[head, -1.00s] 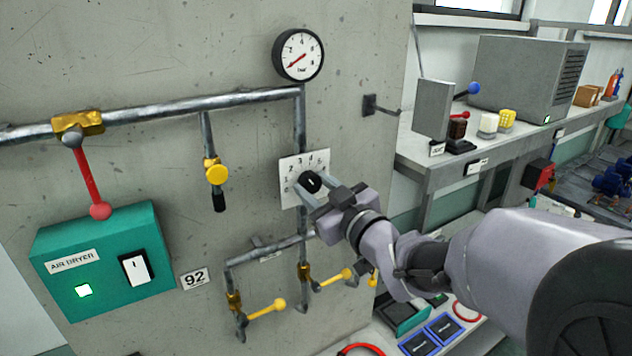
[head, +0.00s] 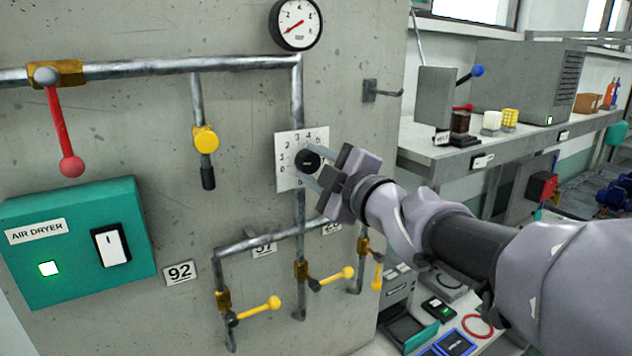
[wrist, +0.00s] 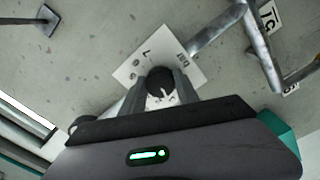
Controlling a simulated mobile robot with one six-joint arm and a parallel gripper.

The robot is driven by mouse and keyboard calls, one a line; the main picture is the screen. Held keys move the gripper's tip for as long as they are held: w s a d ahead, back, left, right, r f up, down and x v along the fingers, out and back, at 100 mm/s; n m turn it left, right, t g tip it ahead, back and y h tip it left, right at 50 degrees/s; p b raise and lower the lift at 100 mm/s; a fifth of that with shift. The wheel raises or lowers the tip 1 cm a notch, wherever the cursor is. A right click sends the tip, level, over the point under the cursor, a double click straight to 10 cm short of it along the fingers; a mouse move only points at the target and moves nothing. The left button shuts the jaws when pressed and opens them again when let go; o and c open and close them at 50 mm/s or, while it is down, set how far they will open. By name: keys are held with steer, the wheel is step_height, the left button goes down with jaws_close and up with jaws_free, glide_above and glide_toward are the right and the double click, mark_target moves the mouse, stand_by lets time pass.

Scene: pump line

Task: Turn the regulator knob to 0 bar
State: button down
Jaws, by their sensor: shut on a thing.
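The regulator knob (head: 307,160) is black and round, in front of a white scale plate (head: 287,148) with numbers, on the concrete wall panel. My gripper (head: 316,166) reaches it from the right, its two fingers on either side of the knob and shut on it. In the wrist view the knob (wrist: 160,83) sits between the fingertips, with the plate (wrist: 185,55) behind it. The knob's pointer mark cannot be read clearly. The round pressure gauge (head: 296,24) above has a red needle pointing to the lower left, near the low end of its scale.
A teal air dryer box (head: 80,242) with a lit green lamp is at the left. A red-handled valve (head: 60,130) and a yellow valve (head: 205,140) hang from the top pipe. Yellow-handled valves (head: 255,308) sit below the plate. A wall hook (head: 380,91) is at the right.

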steer(key=n+b, duration=0.3)
steer(key=n, duration=0.2)
steer(key=shift+b, duration=0.3)
steer(key=shift+r+n, duration=0.1)
steer(key=shift+n, duration=0.3)
steer(key=c, duration=0.9)
jaws_free()
steer(key=v, duration=1.7)
steer(key=shift+s+p, duration=0.25)
steer(key=shift+p, duration=0.05)
